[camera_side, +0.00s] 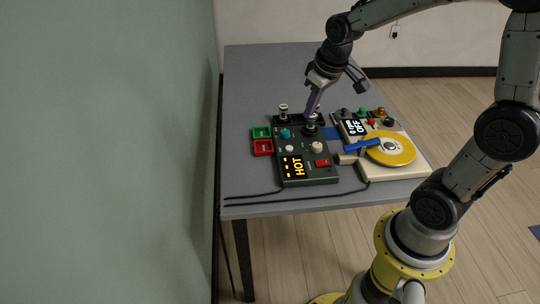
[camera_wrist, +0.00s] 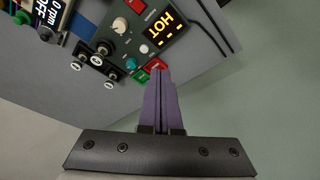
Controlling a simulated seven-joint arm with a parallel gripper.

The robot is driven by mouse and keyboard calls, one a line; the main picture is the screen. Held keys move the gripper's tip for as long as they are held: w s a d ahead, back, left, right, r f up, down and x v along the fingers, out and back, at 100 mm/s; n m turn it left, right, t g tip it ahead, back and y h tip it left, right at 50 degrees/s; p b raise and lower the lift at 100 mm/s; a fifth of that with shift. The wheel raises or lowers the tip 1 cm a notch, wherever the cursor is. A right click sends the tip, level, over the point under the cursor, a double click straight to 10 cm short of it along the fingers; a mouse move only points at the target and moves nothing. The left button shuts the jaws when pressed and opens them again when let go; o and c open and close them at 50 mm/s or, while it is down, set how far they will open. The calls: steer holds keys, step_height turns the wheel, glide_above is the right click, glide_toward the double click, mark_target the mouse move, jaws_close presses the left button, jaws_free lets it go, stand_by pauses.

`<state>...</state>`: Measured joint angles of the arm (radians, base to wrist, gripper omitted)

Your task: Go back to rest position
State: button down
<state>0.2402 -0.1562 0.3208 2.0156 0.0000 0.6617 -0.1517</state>
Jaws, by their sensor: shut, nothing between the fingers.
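My gripper (camera_side: 312,110) is shut and empty, with its purple fingers pointing down over the back of the dark control box (camera_side: 305,178) in the side view. In that view the fingertips overlap a dark post at the box's back edge; I cannot tell whether they touch it. In the wrist view the closed fingers of my gripper (camera_wrist: 159,72) reach up to the small green and red trays and partly cover them. The box's display (camera_side: 292,166) reads HOT.
A cream machine (camera_side: 385,170) with a yellow disc (camera_side: 398,152), a blue bar (camera_side: 362,145) and a display reading OFF stands right of the box. A green tray (camera_side: 262,132) and a red tray (camera_side: 263,148) lie left. The grey table (camera_side: 262,80) is clear at the far left.

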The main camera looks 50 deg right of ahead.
steer(key=s+a+r+n+t, duration=0.1)
steer(key=s+a+r+t, duration=0.2)
steer(key=s+a+r, duration=0.4)
steer(key=s+a, duration=0.1)
steer(key=s, duration=0.9)
steer(key=shift+s+a+f+g+y, duration=0.15)
steer(key=shift+s+f+g+y, duration=0.15)
steer(key=shift+s+y, duration=0.1)
